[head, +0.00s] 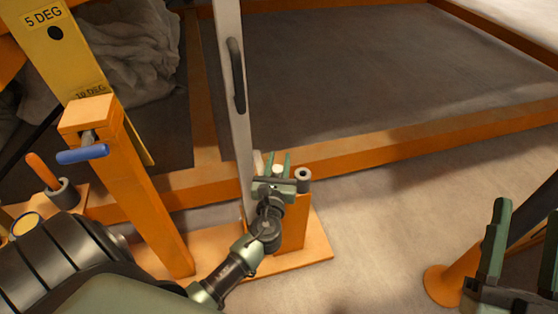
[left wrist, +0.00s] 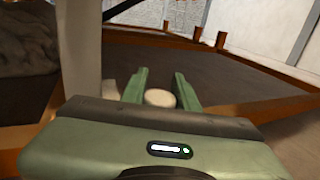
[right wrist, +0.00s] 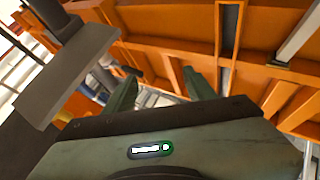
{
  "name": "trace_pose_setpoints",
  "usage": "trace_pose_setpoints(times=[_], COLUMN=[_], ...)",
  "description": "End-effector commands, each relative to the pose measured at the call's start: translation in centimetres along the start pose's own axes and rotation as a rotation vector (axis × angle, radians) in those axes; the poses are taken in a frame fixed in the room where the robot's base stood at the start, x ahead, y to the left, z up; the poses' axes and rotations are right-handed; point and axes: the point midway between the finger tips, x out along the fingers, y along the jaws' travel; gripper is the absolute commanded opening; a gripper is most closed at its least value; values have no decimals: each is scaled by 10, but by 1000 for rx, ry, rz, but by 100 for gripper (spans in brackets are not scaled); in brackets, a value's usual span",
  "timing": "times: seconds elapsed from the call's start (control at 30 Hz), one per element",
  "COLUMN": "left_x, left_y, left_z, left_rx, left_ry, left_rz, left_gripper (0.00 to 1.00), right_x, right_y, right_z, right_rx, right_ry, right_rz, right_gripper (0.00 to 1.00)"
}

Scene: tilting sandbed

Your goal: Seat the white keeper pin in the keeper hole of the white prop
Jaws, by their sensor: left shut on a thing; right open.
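The white prop (head: 231,120) is a tall pale post with a black handle, standing at the orange bed frame. My left gripper (head: 275,167) is just right of the prop's lower end. It is shut on the white keeper pin (head: 278,170), whose round pale head shows between the fingers in the left wrist view (left wrist: 160,97). A short pale stub (head: 258,162) shows between the prop and the gripper. The keeper hole cannot be made out. My right gripper (head: 490,255) is open and empty at the lower right, away from the prop.
A grey ring holder (head: 303,179) on an orange post stands close right of the left gripper. An orange-handled pin (head: 42,172) stands nearby. The floor at right is mostly clear.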

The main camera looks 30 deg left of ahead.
Motion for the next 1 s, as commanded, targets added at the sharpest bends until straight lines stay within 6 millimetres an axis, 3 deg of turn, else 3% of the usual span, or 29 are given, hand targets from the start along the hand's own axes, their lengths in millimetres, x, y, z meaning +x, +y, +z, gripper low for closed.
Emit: trace_pose_setpoints(times=[0.43,0.47,0.53,0.87,1.0], left_x=[0,0,0,-1,-16], left_y=[0,0,0,0,0], left_z=[-3,-3,-3,-3,-3], left_rx=[0,0,0,0,1], left_ry=[-1,-1,-1,1,2], left_rz=[0,0,0,0,-2], left_gripper=[0,38,55,55,55], right_x=[0,1,1,1,0], right_y=[-1,-1,-1,-2,-1], right_z=[-13,-14,-14,-13,-2], right_rx=[2,2,2,3,4], right_ry=[67,70,71,64,7], right_rz=[-3,-3,-3,-3,0], right_gripper=[55,55,55,55,55])
